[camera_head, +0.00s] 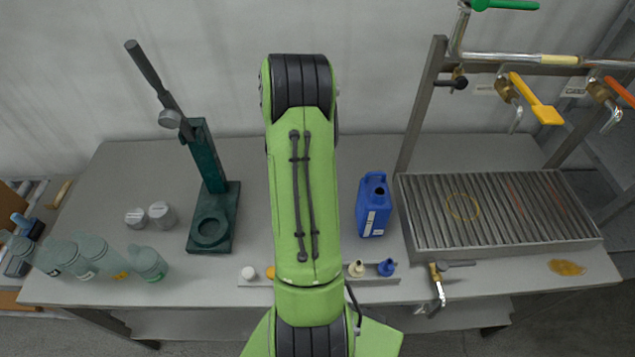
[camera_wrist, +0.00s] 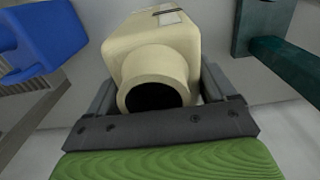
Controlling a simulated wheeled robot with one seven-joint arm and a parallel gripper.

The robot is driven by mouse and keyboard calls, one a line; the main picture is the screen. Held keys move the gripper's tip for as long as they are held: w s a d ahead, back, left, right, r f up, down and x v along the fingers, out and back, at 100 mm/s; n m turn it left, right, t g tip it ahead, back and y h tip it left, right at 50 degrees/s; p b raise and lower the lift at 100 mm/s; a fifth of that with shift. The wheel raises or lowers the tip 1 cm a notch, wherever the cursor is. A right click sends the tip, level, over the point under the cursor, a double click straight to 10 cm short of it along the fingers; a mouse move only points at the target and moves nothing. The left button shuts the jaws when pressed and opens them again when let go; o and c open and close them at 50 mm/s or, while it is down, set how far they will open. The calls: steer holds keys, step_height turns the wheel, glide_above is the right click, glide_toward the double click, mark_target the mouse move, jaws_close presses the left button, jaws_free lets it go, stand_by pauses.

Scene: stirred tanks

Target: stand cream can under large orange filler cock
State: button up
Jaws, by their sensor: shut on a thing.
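The cream can (camera_wrist: 150,42) fills the upper middle of the wrist view, its round open mouth towards the camera. My gripper (camera_wrist: 160,88) is shut on it, with one finger on either side. In the head view my green arm hides both gripper and can. The large orange filler cock (camera_head: 605,92) is at the right edge of the head view, its orange handle partly cut off by the frame. It hangs from the pipe above the right part of the slatted drip grate (camera_head: 420,240), where faint orange-red marks show on the slats.
A yellow-handled cock (camera_head: 538,100) hangs left of the orange one. A blue can (camera_head: 374,208) stands on the bench left of the grate. A dark green press (camera_head: 205,170), grey-green bottles (camera_head: 90,252) and a small tap (camera_head: 437,285) also show. The grate top is clear.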

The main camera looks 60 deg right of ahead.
step_height(320, 180, down, 10)
steer(key=shift+s+a+r, duration=0.1)
steer(key=shift+a+r, duration=0.05)
steer(key=shift+r, duration=0.05)
steer(key=o, duration=1)
steer(key=shift+f, duration=0.15)
steer(key=o, duration=0.3)
steer(key=shift+p, duration=0.3)
